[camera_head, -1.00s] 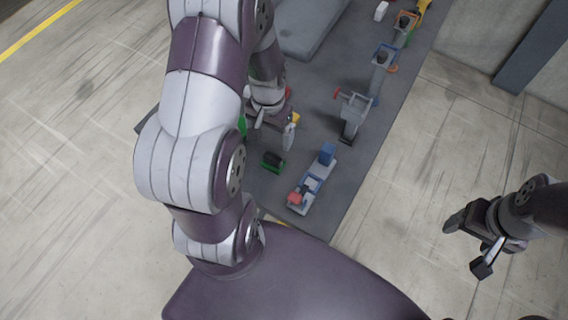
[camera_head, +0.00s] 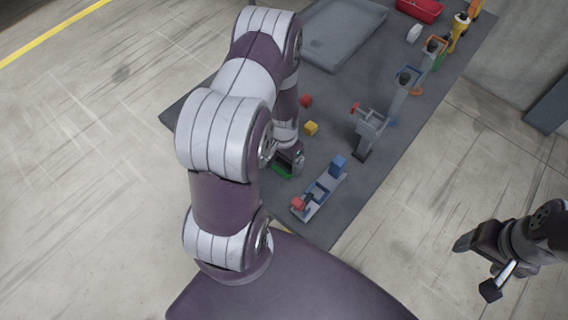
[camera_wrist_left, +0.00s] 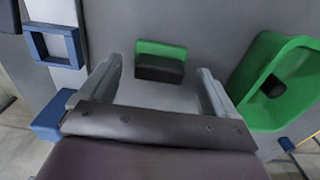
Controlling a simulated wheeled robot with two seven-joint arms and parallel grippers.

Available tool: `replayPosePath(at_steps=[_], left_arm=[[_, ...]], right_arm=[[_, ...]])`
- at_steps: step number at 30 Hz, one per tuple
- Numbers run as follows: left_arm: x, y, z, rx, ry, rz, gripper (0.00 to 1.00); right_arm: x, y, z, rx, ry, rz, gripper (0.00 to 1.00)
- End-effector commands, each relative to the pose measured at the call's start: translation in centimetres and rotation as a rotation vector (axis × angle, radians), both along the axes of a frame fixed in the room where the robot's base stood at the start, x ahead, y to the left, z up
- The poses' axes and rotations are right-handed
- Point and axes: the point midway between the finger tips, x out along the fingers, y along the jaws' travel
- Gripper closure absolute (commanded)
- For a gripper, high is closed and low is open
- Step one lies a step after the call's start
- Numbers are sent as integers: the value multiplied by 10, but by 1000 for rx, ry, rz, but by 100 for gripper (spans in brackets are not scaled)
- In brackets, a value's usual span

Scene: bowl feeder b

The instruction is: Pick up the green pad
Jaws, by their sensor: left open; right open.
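The green pad (camera_wrist_left: 161,48), with a dark block along one side, lies on the grey mat. In the left wrist view it sits between and just beyond the fingertips of my left gripper (camera_wrist_left: 158,70), which is open and empty. In the head view the green pad (camera_head: 282,172) shows partly, with my left gripper (camera_head: 291,161) just above it and hiding some of it. I cannot tell the exact height gap. My right gripper (camera_head: 477,267) is open and empty, off to the right over bare floor.
A green bowl-like part (camera_wrist_left: 284,88) lies right of the pad in the wrist view. A grey-blue fixture (camera_head: 319,195) stands close by on the right. A yellow cube (camera_head: 311,128), a red piece (camera_head: 306,101), a grey stand (camera_head: 369,132) and a grey tray (camera_head: 342,34) lie farther back.

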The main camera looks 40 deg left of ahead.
Motion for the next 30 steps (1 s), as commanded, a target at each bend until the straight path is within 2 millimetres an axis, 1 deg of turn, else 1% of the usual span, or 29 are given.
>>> replayPosePath(at_steps=[1,3,10,11,12,14,15,17,18,22,24,26,30], left_arm=[[0,0,-7,-1,1,-1,10],[0,0,-14,0,0,-1,10],[1,0,-17,1,-1,-1,10],[1,0,-17,1,-1,-1,19],[1,0,-17,1,-1,-1,32],[1,0,-17,1,-1,-1,52],[1,0,-17,1,-1,-1,63],[1,0,-17,1,-1,-1,63],[1,0,-17,1,-1,-1,68],[1,0,-16,1,-2,-1,68],[2,0,-12,2,-3,-1,69],[2,0,-3,2,-4,-1,69],[3,0,33,3,-8,-1,69]], right_arm=[[0,0,1,0,0,0,27],[0,0,2,0,0,0,27],[0,0,1,0,0,0,27],[0,0,1,0,1,0,27],[0,0,1,0,1,0,27],[0,0,1,0,1,0,27],[0,0,1,0,1,0,27],[0,0,1,0,0,0,27],[0,0,1,0,0,0,27],[0,0,1,0,0,0,27],[0,0,1,0,0,0,27],[0,0,0,0,0,0,27],[0,0,-3,0,0,0,27]])
